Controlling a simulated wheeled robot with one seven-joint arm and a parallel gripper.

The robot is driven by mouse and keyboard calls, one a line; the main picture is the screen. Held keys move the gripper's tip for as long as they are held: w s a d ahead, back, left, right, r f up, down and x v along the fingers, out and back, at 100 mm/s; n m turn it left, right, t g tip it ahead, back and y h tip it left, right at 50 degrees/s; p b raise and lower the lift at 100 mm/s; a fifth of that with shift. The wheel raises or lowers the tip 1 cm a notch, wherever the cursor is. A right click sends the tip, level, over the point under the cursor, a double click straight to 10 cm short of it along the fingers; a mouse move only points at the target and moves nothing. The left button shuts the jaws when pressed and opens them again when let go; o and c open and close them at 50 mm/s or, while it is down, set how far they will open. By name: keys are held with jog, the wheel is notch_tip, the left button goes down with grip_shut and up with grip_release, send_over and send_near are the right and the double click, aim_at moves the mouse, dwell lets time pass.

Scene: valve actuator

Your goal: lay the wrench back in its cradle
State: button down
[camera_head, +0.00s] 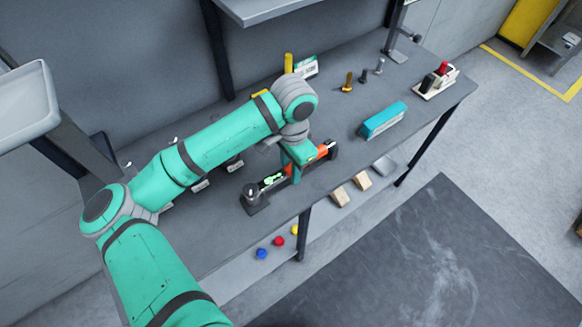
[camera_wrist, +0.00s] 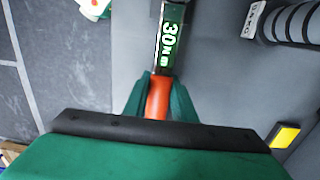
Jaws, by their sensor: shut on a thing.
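The wrench (camera_head: 273,179) has an orange grip and a green label band, with a dark head at its lower left end in the head view. In the wrist view its label (camera_wrist: 170,40) reads "30 N m". My gripper (camera_head: 296,168) is shut on the orange grip, and its green fingers (camera_wrist: 160,98) stand on both sides of it. Dark supports that look like the cradle (camera_head: 256,208) show at the wrench's lower left end, near the bench's front edge. My arm and gripper hide part of the wrench. I cannot tell whether it touches the supports.
A teal box (camera_head: 383,120) stands on the grey bench (camera_head: 345,110) to the right. Several bolts stand behind it, and a white holder (camera_head: 437,82) is at the far right. Wooden blocks (camera_head: 340,196) and coloured knobs (camera_head: 279,241) are on the lower shelf.

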jog(key=shift+f, duration=0.3)
jog(key=c, duration=1.4)
grip_release()
jog(key=r, duration=1)
jog(key=shift+w+d+r, duration=0.15)
jog(key=shift+w+r, duration=0.05)
jog(key=shift+r, duration=0.2)
